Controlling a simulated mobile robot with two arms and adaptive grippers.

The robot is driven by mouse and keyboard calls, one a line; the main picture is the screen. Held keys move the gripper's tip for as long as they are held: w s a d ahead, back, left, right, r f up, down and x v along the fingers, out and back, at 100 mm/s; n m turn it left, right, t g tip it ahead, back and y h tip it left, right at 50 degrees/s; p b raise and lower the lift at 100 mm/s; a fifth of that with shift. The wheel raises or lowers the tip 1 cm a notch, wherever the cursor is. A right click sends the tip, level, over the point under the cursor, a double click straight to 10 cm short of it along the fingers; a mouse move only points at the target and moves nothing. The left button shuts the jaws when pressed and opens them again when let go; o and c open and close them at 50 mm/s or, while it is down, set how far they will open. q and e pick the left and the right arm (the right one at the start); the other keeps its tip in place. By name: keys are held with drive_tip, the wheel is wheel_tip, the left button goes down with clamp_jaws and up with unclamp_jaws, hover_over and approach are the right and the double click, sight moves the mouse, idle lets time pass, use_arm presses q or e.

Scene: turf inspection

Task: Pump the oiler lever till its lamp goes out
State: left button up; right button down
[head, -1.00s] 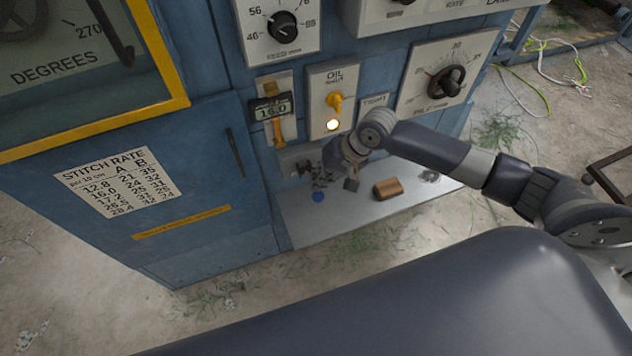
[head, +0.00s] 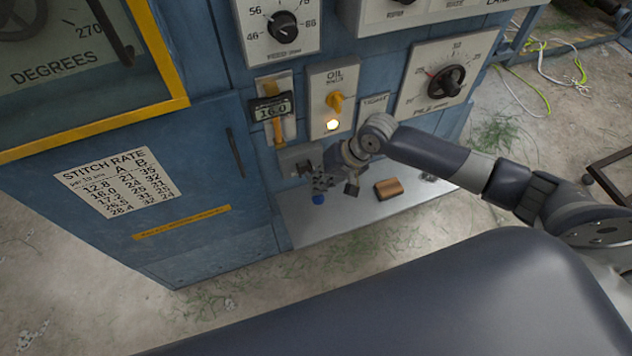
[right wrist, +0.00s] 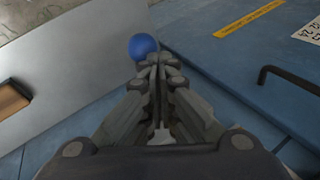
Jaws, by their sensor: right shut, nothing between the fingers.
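The round lamp (head: 333,125) below that knob glows bright. A blue ball (head: 318,199), which looks like the oiler lever's knob, is low in front of the machine. Its shaft is hidden. My right gripper (head: 319,187) is shut and empty, right at the blue ball. In the right wrist view the shut fingertips (right wrist: 154,64) point at the blue ball (right wrist: 143,46), just beyond them. I cannot tell whether they touch it. My left gripper is not in view.
A grey shelf (head: 300,230) juts out below, with a copper-brown block (head: 388,189) on it. A dial panel (head: 445,75) is at the right. A dark door handle (head: 234,153) is left.

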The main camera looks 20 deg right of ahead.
drive_tip(key=shift+s+f, duration=0.35)
drive_tip(key=shift+f, duration=0.3)
drive_tip(key=shift+s+f, duration=0.3)
drive_tip(key=shift+f, duration=0.3)
idle(1.2)
drive_tip(key=shift+r, duration=0.15)
drive_tip(key=w+r+p, duration=0.3)
drive_tip(key=r+p, duration=0.3)
drive_tip(key=shift+w+r, duration=0.2)
drive_tip(key=shift+r, duration=0.15)
idle(0.6)
drive_tip(key=shift+r, duration=0.1)
drive_tip(key=r+p, duration=0.1)
drive_tip(key=w+r+p, duration=0.1)
drive_tip(key=r, duration=0.1)
drive_tip(key=w+r+p, duration=0.1)
drive_tip(key=shift+a+r+p, duration=0.1)
drive_tip(key=shift+r+p, duration=0.05)
drive_tip(key=shift+p, duration=0.2)
idle(0.4)
idle(0.4)
